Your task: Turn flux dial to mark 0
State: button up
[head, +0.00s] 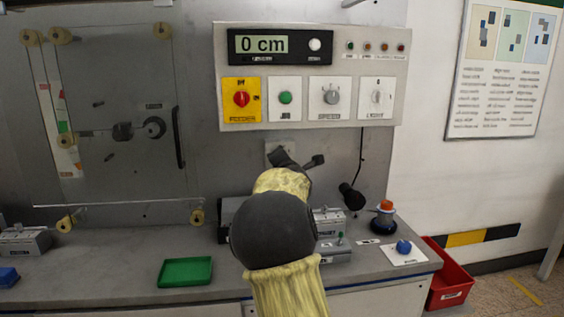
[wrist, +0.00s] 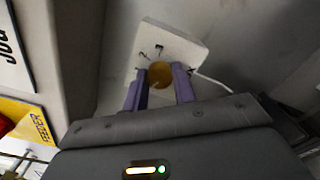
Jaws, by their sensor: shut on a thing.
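The flux dial shows in the wrist view as a round amber knob (wrist: 159,74) on a tilted white plate (wrist: 174,43). Small dark marks sit around the knob, too small to read. My gripper (wrist: 160,80) is shut on the knob, with one purple finger on each side of it. The knob's pointer cannot be made out. In the head view the pale plate (head: 272,147) shows below the control panel, partly covered by my dark gripper (head: 290,158). The knob is hidden there by my arm.
The control panel (head: 313,111) above has a display reading 0 cm, a red knob on yellow (head: 241,99) and a green button (head: 286,98). A green tray (head: 186,272) and a blue-knobbed plate (head: 404,247) are on the bench. A red bin (head: 449,285) stands right.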

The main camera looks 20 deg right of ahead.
jog(key=shift+f, duration=0.15)
jog(key=o, duration=1)
jog(key=shift+s, duration=0.1)
jog(key=b+v, duration=0.1)
jog(key=v, duration=1.6)
jog(key=shift+a, duration=0.15)
